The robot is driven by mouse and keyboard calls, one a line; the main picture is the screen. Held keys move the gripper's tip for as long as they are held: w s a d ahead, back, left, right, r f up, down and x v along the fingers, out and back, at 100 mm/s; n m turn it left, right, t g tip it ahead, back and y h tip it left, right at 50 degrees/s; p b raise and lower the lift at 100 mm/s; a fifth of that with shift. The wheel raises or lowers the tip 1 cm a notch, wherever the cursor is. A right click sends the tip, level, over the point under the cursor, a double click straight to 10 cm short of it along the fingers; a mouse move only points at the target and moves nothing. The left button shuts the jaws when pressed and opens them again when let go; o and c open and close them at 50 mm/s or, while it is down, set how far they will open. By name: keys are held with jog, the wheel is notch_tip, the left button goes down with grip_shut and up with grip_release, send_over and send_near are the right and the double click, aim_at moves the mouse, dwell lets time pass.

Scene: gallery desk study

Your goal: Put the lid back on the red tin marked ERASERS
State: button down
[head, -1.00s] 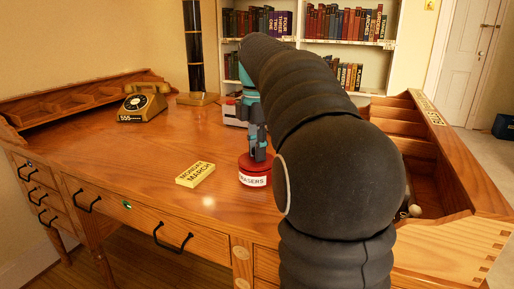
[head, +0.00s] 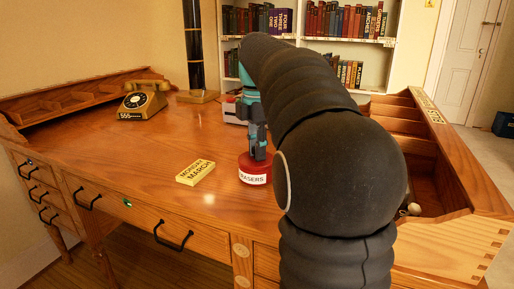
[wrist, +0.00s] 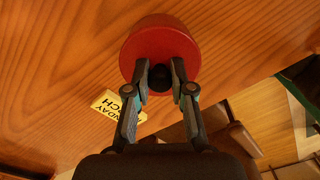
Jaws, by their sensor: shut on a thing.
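The red tin (head: 254,179) with its white ERASERS label stands upright on the desk, partly behind my arm at its right side. My gripper (head: 258,154) points down over the tin. In the wrist view, my gripper (wrist: 160,72) is shut on the black knob (wrist: 160,78) of the red lid (wrist: 158,42). The lid sits at the top of the tin with no clear gap between them in the head view. I cannot tell whether it is fully seated. The inside of the tin is hidden.
A yellow MONDAY MARCH block (head: 195,172) lies left of the tin. A gold telephone (head: 142,101) stands farther back left. A wooden compartment rack (head: 440,165) runs along the right side. The desk (head: 110,150) is clear at the left middle.

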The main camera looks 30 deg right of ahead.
dwell(0.9)
jog(key=shift+c, duration=2.2)
grip_release()
jog(key=shift+r+p, duration=0.7)
jog(key=shift+r, duration=2.75)
grip_shut()
